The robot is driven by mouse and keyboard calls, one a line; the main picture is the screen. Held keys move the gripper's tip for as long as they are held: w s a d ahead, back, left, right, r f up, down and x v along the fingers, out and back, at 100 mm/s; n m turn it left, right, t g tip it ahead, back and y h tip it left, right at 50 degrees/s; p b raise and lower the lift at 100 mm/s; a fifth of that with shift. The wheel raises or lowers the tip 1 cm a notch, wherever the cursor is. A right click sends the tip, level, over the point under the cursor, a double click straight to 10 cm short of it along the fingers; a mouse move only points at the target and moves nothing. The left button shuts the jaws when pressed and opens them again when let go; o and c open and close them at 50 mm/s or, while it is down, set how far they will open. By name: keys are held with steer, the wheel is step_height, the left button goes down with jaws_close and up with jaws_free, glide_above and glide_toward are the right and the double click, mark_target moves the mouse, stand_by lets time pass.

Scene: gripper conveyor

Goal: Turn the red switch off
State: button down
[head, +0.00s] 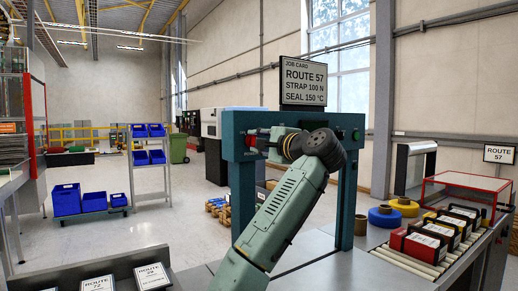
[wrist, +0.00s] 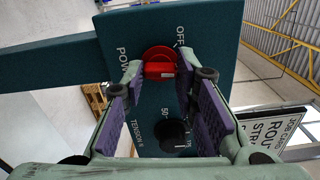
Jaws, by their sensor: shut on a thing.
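The red switch (wrist: 159,66) is a round red knob with a raised bar handle, on the dark teal panel (wrist: 215,30) of the strapping frame. The word OFF is printed above and right of it, POWER to its left. In the head view, a bit of the switch (head: 251,141) shows at the frame's upper left. My gripper (wrist: 161,72) is shut on the red switch, a fingertip on each side of the bar. In the head view my gripper (head: 268,144) reaches the panel from the right, and my arm hides part of it.
A black tension knob (wrist: 174,134) sits just below the switch, between my fingers. A job card sign (head: 303,82) stands on top. Yellow and blue rolls (head: 385,216) and several labelled boxes are to the right.

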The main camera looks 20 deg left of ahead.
steer(key=shift+f+n+b, duration=0.15)
steer(key=shift+n+b, duration=0.35)
steer(key=shift+n, duration=4.6)
steer(key=c, duration=1.3)
jaws_free()
steer(key=v, duration=1.2)
